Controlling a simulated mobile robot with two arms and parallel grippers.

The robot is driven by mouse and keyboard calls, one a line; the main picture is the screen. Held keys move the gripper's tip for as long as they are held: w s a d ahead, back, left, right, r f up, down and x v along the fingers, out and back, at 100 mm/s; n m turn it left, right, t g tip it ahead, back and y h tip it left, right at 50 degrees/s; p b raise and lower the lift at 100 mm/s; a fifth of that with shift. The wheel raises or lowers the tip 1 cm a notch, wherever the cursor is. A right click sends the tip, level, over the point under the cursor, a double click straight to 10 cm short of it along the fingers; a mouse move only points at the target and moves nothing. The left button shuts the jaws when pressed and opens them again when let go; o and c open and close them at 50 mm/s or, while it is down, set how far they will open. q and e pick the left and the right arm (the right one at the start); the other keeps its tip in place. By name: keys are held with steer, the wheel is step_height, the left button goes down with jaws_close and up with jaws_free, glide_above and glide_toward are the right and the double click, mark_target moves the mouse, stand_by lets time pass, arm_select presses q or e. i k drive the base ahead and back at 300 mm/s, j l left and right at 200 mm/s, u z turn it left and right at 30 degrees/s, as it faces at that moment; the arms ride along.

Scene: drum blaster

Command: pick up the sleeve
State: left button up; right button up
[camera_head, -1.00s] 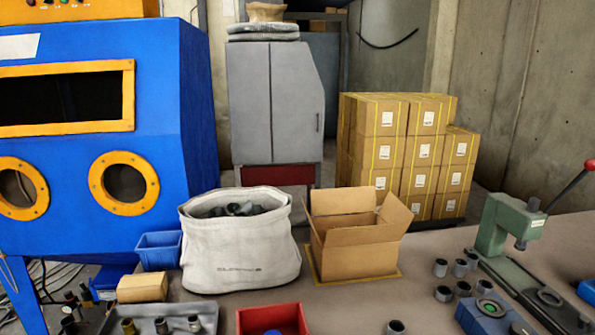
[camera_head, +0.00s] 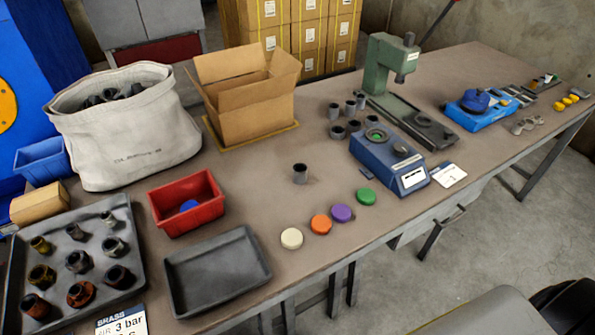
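Several sleeve-like parts are in view, and I cannot tell which one the task means. One dark grey sleeve (camera_head: 300,174) stands upright alone near the middle of the table. Several similar grey sleeves (camera_head: 338,132) stand by the green press. The grey tray (camera_head: 135,218) at the left holds several flanged sleeves (camera_head: 78,262), some grey and some rusty or yellowish. More dark parts (camera_head: 108,97) lie in the white fabric bag. Neither of my grippers shows in this view.
A red bin (camera_head: 187,203), an empty dark tray (camera_head: 217,270), an open cardboard box (camera_head: 245,100) and a blue fixture (camera_head: 390,165) stand on the table. Coloured caps (camera_head: 320,224) line its front. The green press (camera_head: 392,65) is behind. Bare tabletop surrounds the lone sleeve.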

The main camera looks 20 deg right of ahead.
mark_target(299, 169)
steer(key=z, duration=1.55)
steer(key=i+u, duration=0.2)
steer(key=z, duration=0.2)
steer(key=u, duration=0.15)
steer(key=i, duration=0.35)
steer(key=j+u, duration=0.05)
steer(key=j, duration=0.05)
